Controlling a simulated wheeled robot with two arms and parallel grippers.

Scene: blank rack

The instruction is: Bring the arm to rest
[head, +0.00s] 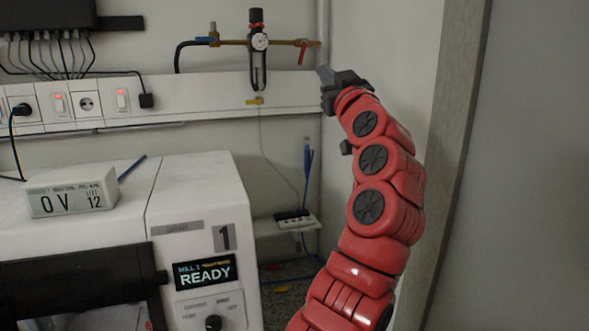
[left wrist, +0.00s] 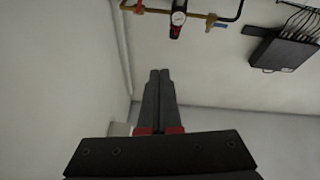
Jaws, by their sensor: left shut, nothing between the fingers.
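My left arm is red and rises from the bottom of the head view, bending up and to the left at its top. My left gripper (head: 326,76) is at the arm's upper end, in front of the wall near the right end of the white wall trunking. In the left wrist view its two dark fingers (left wrist: 159,74) lie together, shut with nothing between them. They point at bare wall. My right gripper is in neither view.
A pressure regulator with a gauge (head: 260,41) and a red-handled valve (head: 303,53) is on the wall close to the left gripper. A white machine (head: 190,190) reading READY stands lower left, with a display box (head: 71,196) on top. A grey panel (head: 530,170) fills the right.

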